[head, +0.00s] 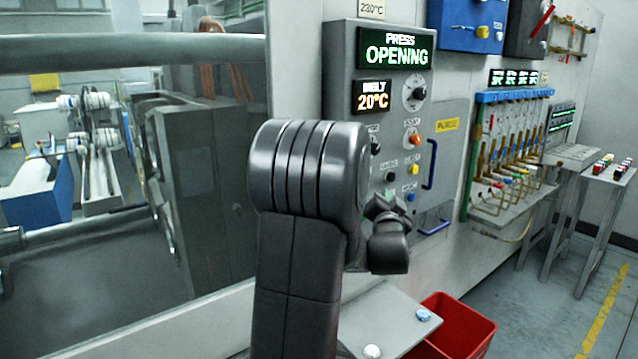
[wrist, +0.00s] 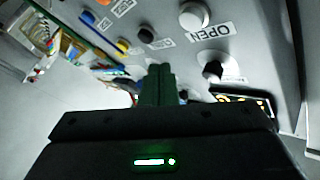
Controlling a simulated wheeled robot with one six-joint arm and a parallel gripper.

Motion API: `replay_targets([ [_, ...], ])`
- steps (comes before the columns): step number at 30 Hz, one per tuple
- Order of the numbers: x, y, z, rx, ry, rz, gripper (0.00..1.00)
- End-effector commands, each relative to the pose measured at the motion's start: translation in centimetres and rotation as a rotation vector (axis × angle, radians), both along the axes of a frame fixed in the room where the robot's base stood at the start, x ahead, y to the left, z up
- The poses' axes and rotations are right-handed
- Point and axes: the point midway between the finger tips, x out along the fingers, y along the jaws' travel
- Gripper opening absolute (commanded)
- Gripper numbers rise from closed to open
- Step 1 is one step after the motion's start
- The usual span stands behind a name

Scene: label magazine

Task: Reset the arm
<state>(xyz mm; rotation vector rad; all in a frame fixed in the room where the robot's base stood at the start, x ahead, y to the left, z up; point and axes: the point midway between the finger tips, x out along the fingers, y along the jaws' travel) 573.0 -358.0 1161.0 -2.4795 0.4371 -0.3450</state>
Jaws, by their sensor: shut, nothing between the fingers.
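My arm stands in the middle of the head view, bent over at its top link, in front of the press control panel (head: 452,120). My gripper (wrist: 157,72) shows in the wrist view with its dark green fingers together and nothing between them. In the head view part of the wrist end shows by the lower buttons, but I cannot make out the fingertips there. The panel's face also shows tilted in the wrist view (wrist: 255,60), with a knob (wrist: 194,14) beside an OPEN label. I cannot tell whether the gripper touches the panel.
A red bin (head: 465,325) and a light grey shelf (head: 395,310) with small discs stand below the panel. Hoses and valves (head: 510,140) line the wall at right, near a small table (head: 605,175). A glass guard fronts the machine at left. Open floor lies at lower right.

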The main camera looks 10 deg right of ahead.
Motion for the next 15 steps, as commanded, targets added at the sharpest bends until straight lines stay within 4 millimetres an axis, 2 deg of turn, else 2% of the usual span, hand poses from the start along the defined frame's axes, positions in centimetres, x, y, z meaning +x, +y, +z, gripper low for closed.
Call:
replay_targets([
  [3, 1.46, 0.68, 0.33, 0.001, 0.001, 0.004, 0.00],
  [15, 0.95, 0.30, 0.47, 0.001, 0.003, 0.000, 0.00],
])
